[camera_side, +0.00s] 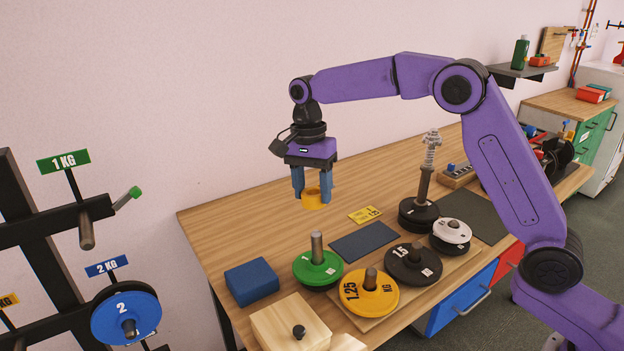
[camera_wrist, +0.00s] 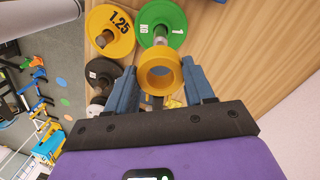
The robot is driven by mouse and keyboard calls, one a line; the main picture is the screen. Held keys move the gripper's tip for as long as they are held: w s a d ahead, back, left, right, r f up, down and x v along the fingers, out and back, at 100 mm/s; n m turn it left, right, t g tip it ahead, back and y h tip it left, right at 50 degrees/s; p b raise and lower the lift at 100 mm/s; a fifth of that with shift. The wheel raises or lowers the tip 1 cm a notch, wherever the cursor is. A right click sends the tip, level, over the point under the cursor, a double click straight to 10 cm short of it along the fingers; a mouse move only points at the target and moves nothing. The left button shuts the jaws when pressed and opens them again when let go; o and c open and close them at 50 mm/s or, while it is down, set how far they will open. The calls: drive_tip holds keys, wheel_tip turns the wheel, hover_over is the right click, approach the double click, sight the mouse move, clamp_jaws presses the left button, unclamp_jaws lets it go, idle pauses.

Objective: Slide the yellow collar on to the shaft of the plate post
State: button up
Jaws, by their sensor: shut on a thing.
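My gripper (camera_side: 312,187) is shut on the yellow collar (camera_side: 313,203) and holds it in the air above the table. In the wrist view the collar (camera_wrist: 160,58) is a thick ring with an open hole, between the two blue fingers. Several plates sit on short posts below it: a green plate (camera_side: 302,268) with a grey post (camera_side: 317,247), a yellow 1.25 plate (camera_side: 380,300), a black 1.5 plate (camera_side: 400,270) and a white one (camera_side: 452,236). A taller dark post (camera_side: 425,185) rises from black plates with a spring on top. The collar is apart from every post. I cannot tell which is the plate post.
A blue block (camera_side: 251,281) and a wooden box with a dark knob (camera_side: 290,325) stand at the front left. A dark mat (camera_side: 364,241) and a yellow card (camera_side: 365,215) lie on the table. A weight rack (camera_side: 60,220) is at the left. The table's back left is clear.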

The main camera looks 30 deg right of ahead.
approach(317, 248)
drive_tip(key=shift+w+d+f, duration=0.25)
drive_tip(key=shift+w, duration=0.25)
drive_tip(key=shift+f, duration=0.1)
idle(1.0)
drive_tip(key=shift+s+f, duration=0.2)
drive_tip(key=shift+f, duration=1.7)
drive_tip(key=shift+s+f, duration=0.15)
drive_tip(key=shift+f, duration=0.85)
drive_tip(key=shift+s+f, duration=0.1)
drive_tip(key=shift+f, duration=0.9)
drive_tip(key=shift+f, duration=0.15)
drive_tip(key=shift+s+f, duration=0.1)
drive_tip(key=shift+f, duration=0.9)
